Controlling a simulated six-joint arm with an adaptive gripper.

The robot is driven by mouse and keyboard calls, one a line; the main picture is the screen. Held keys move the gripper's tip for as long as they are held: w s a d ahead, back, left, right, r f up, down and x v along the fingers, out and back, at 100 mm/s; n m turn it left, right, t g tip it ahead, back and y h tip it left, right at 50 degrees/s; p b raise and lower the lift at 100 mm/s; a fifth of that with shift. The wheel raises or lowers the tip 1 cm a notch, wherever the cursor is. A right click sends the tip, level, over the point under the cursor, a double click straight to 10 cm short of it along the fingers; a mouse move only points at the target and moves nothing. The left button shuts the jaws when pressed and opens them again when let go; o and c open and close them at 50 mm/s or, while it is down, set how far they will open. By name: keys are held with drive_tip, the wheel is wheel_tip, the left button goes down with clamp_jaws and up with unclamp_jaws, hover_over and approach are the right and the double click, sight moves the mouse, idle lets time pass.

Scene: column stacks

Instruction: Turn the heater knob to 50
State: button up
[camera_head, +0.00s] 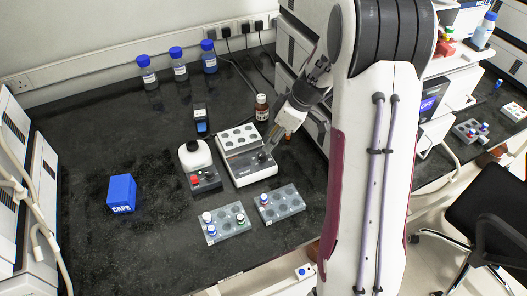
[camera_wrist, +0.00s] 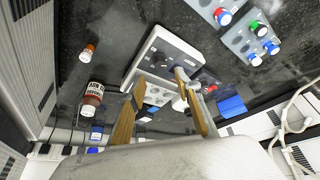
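The heater (camera_head: 250,172) is a white-sided block with a pale top plate of round wells (camera_head: 238,138), on the black bench. Its dark knob (camera_head: 262,157) sits on the front right of the heater. In the wrist view the heater (camera_wrist: 150,50) is ahead of my gripper, and the knob (camera_wrist: 180,74) shows near the right fingertip. My gripper (camera_head: 271,147) is just above and beside the knob in the head view. Its two tan fingers (camera_wrist: 164,86) are apart in the wrist view, with nothing clearly held. I cannot tell whether a finger touches the knob. The knob's setting is unreadable.
A white-topped device with a red knob (camera_head: 204,181) stands left of the heater. Vial racks (camera_head: 228,228) (camera_head: 284,207) lie in front. A brown bottle (camera_head: 262,108) stands behind. A blue caps box (camera_head: 121,193) is far left.

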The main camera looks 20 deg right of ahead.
sight(262, 154)
drive_tip(key=shift+x, duration=3.9)
clamp_jaws()
